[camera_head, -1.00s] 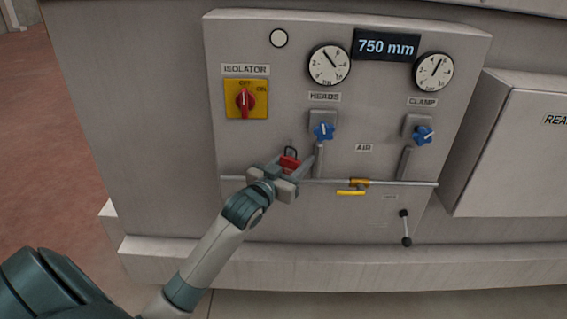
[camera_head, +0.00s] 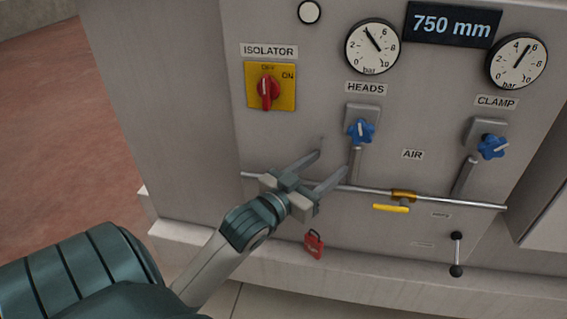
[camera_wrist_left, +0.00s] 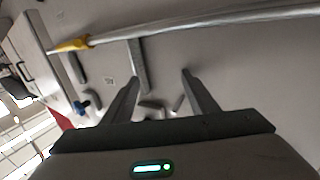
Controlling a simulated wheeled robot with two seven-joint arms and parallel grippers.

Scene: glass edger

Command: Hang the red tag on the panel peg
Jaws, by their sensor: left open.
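The red tag (camera_head: 314,245), shaped like a padlock with a dark shackle, is below my left gripper, in front of the lower panel near the base ledge. It is apart from the fingers; whether it rests on anything I cannot tell. My left gripper (camera_head: 328,168) is open and empty, its fingers pointing up toward the panel between the isolator and the HEADS valve. A small peg-like mark (camera_head: 321,139) shows on the panel just above the fingertips. In the left wrist view the open fingers (camera_wrist_left: 160,82) have nothing between them. My right gripper is out of view.
A horizontal pipe (camera_head: 450,200) with a yellow-handled valve (camera_head: 391,208) crosses the panel behind the gripper. The red isolator knob (camera_head: 267,91) is above, and the blue HEADS valve knob (camera_head: 361,131) is to the right. A base ledge (camera_head: 200,245) runs along the bottom.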

